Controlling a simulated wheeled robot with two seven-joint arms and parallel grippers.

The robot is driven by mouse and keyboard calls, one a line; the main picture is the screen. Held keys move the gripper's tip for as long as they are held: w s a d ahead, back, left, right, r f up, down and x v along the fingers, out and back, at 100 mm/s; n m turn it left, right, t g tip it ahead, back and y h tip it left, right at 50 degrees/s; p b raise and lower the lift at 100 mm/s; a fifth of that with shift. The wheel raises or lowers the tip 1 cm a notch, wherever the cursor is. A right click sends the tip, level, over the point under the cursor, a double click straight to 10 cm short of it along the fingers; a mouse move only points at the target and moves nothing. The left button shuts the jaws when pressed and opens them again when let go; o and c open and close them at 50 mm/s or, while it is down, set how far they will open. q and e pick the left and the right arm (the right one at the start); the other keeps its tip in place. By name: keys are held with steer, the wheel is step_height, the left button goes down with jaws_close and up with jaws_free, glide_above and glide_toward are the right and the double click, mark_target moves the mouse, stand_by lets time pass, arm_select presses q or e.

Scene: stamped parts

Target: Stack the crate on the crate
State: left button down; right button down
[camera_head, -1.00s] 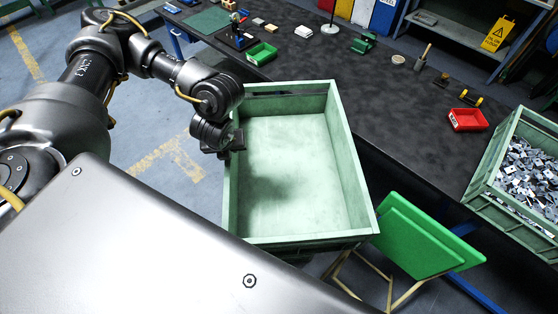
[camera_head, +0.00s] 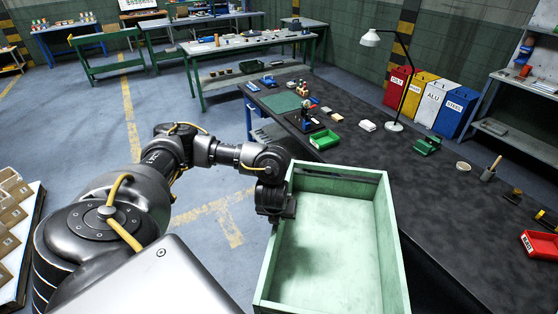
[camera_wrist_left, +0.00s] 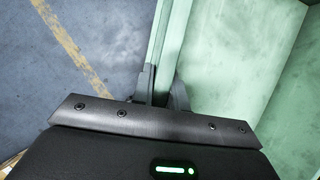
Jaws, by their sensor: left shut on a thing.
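An empty pale green crate (camera_head: 330,248) is held in front of me in the head view, its near end cut off by the lower edge. My left gripper (camera_head: 283,207) is at the crate's left wall. In the left wrist view the gripper (camera_wrist_left: 163,88) has its fingers on both sides of the crate wall (camera_wrist_left: 172,45) and is shut on it. The crate's open inside lies right of the fingers, and the floor lies left. My right gripper is not in view. No second crate shows in the current frames.
A dark workbench (camera_head: 440,215) runs along the crate's right side. It bears a small green bin (camera_head: 325,139), a red bin (camera_head: 541,244) and a lamp (camera_head: 394,126). Waste bins (camera_head: 432,98) stand behind it. The floor to the left is open, with boxes (camera_head: 12,215) at the far left.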

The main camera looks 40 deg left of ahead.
arm_select(q)
steer(key=w+a+f+b, duration=0.1)
steer(key=f+b, duration=0.1)
steer(key=w+a+f+b, duration=0.1)
steer(key=w+f+b, duration=0.1)
steer(key=w+a+f+b, duration=0.2)
steer(key=shift+w+a, duration=0.1)
steer(key=shift+w+a+f, duration=0.1)
steer(key=shift+w, duration=0.05)
steer(key=shift+w+a+f+b, duration=0.15)
steer(key=shift+f+b, duration=0.8)
steer(key=shift+f, duration=0.9)
steer(key=c, duration=1.6)
jaws_free()
steer(key=shift+f, duration=0.1)
steer(key=shift+c, duration=0.2)
steer(key=shift+o, duration=1.3)
steer(key=shift+s, duration=0.25)
